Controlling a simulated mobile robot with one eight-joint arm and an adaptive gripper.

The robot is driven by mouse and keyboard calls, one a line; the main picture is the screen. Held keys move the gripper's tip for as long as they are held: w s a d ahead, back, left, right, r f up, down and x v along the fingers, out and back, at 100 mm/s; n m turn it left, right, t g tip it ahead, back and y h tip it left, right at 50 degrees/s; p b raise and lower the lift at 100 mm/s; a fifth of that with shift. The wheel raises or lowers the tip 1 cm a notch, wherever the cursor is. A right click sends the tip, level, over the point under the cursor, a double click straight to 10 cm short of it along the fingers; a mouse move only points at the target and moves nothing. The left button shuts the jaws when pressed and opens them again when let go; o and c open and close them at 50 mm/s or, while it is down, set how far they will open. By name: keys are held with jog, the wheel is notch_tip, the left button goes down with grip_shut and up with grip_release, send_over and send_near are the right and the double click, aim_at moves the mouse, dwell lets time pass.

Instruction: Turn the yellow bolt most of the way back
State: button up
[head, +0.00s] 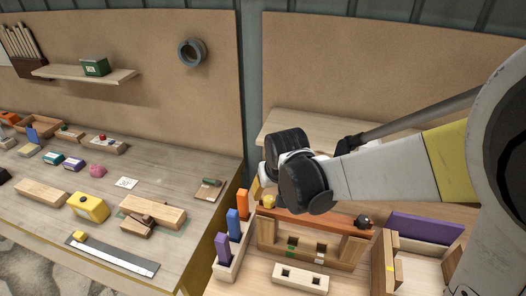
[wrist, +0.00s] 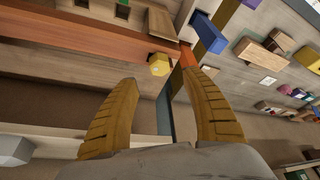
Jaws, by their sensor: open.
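The yellow bolt (head: 268,201) is at the left end of a reddish-brown bar (head: 315,221) on a wooden frame, just below my wrist in the head view. In the wrist view the yellow bolt (wrist: 159,65) shows a faceted head beside the bar (wrist: 80,45). My gripper (wrist: 160,78) is open, with its two tan fingers spread wide. The bolt head appears between the fingertips and a little beyond them, with clear gaps on both sides; I see no contact. In the head view my wrist hides most of the gripper.
Orange (head: 242,203), blue (head: 233,222) and purple (head: 223,246) blocks stand in a rack close left of the bolt. A dark knob (head: 362,221) is near the bar's right end. A holed wooden block (head: 300,278) lies in front. The left table (head: 80,225) holds several items.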

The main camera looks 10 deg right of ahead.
aim_at(269, 197)
jog(key=b+x, duration=0.1)
jog(key=x, duration=0.5)
jog(key=shift+w+a+f, duration=0.1)
jog(key=shift+w+f, duration=0.1)
jog(key=shift+f, duration=0.05)
jog(key=shift+c, duration=0.2)
grip_shut()
